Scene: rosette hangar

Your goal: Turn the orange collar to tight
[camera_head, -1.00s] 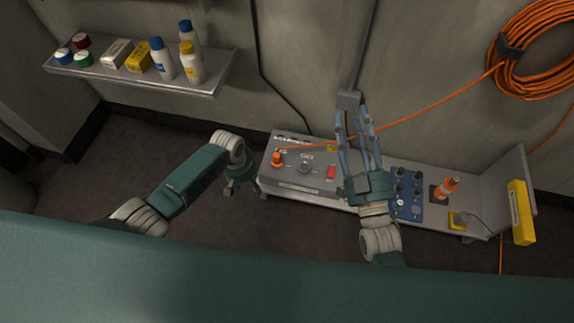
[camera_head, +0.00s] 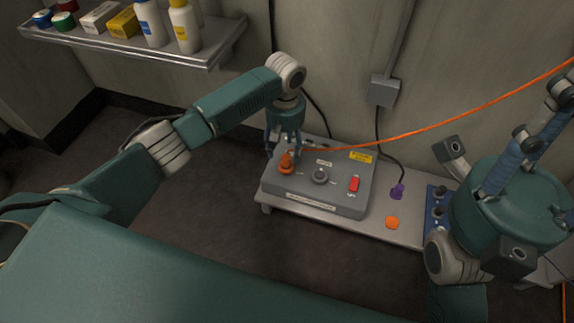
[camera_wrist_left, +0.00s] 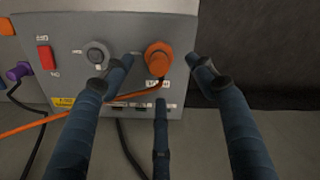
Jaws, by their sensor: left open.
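The orange collar (camera_head: 286,163) sits on the left part of a grey control box (camera_head: 318,202), with an orange cable running from it. It also shows in the left wrist view (camera_wrist_left: 158,58). My left gripper (camera_head: 284,150) is above and just behind the collar, pointing down. In the left wrist view its blue fingers (camera_wrist_left: 165,66) are spread open, with the collar between the tips and no clear contact. The small print by the collar is too small to read. My right gripper (camera_head: 535,125) is at the far right, large and close, its fingertips not clearly shown.
The box also carries a grey knob (camera_head: 320,176) and a red switch (camera_head: 354,184). A purple plug (camera_head: 397,192) and an orange button (camera_head: 392,222) are on the bench (camera_head: 408,236) to its right. A shelf (camera_head: 150,50) with bottles is at upper left. The orange cable (camera_head: 450,122) crosses the wall.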

